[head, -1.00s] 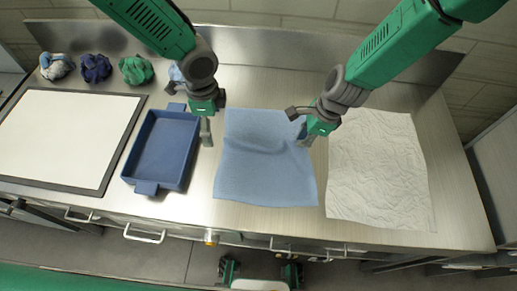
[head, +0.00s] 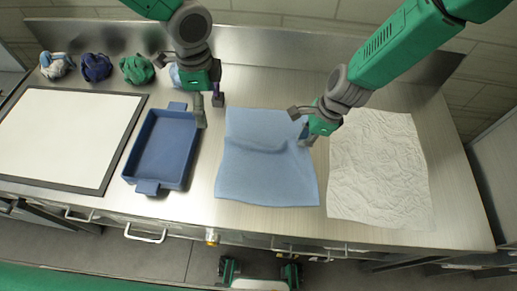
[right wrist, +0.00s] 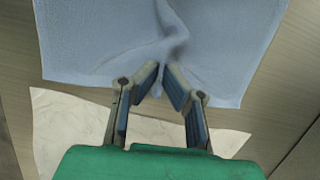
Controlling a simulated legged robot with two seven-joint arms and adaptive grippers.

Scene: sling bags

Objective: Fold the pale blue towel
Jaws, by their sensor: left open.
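The pale blue towel (head: 262,178) lies spread on the metal counter, with a raised ridge across its upper middle running to its right edge. My right gripper (head: 304,136) is at that right edge. In the right wrist view, the fingers (right wrist: 162,72) close in on a puckered fold of the towel (right wrist: 100,40) and appear to pinch it. My left gripper (head: 209,108) is open and empty, above the counter between the blue tray and the towel's upper left corner. It does not touch the towel.
A blue tray (head: 128,176) stands left of the towel, and a white board with a dark frame (head: 112,165) lies further left. Crumpled cloths (head: 136,69) sit along the back left. A wrinkled white cloth (head: 378,170) lies right of the towel, also seen in the right wrist view (right wrist: 70,120).

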